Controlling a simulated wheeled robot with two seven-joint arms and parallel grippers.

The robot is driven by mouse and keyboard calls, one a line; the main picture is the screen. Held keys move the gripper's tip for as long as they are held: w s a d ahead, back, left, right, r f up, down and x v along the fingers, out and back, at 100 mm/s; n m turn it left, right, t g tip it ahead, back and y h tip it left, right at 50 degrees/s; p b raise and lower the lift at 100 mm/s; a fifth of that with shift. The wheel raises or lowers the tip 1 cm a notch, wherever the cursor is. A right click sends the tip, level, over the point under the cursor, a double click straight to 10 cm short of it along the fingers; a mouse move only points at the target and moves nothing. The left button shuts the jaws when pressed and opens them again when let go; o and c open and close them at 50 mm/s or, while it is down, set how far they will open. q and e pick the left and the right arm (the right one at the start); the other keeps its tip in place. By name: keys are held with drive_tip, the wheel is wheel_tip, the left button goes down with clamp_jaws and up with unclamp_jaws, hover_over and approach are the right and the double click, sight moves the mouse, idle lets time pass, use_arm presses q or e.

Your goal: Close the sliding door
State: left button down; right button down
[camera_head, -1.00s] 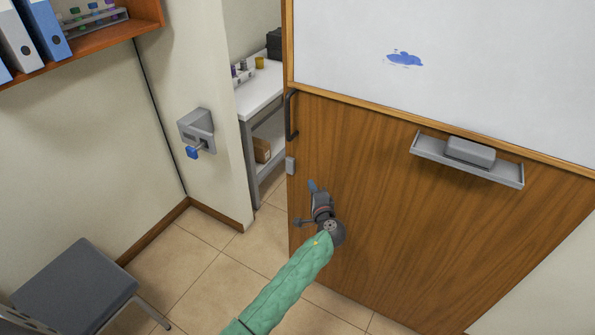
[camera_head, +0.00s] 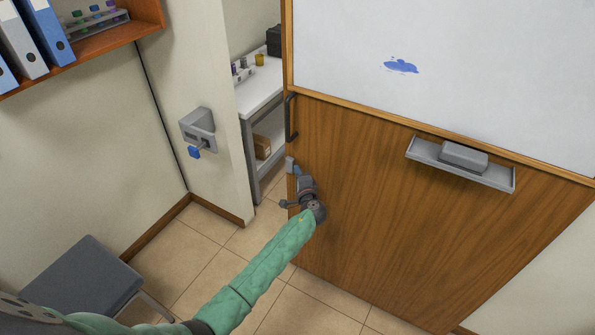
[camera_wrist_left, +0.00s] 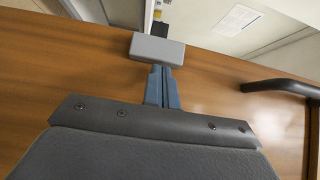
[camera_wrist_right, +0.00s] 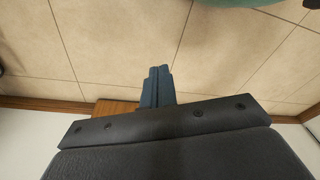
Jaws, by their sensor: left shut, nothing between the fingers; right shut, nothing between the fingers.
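The sliding door (camera_head: 400,210) is a wooden panel with a whiteboard on its upper part. A gap at its left edge shows a room behind. A dark bar handle (camera_head: 291,117) is on its left edge, also in the left wrist view (camera_wrist_left: 280,86). Below it is a small grey block (camera_wrist_left: 158,50) on the door edge. My left gripper (camera_head: 292,170) is shut and empty, its fingertips at this block; I cannot tell if they touch. My right gripper (camera_wrist_right: 159,75) is shut and empty, over the tiled floor; it is not in the head view.
A grey wall bracket with a blue knob (camera_head: 196,134) is on the wall left of the opening. A chair (camera_head: 82,282) stands at the lower left. A shelf with binders (camera_head: 52,37) is at the upper left. Behind the opening is a white table (camera_head: 258,97).

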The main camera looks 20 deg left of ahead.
use_arm(q)
drive_tip(key=shift+a, duration=0.1)
use_arm(e)
drive_tip(key=shift+f, duration=0.15)
use_arm(q)
drive_tip(key=shift+a, duration=0.1)
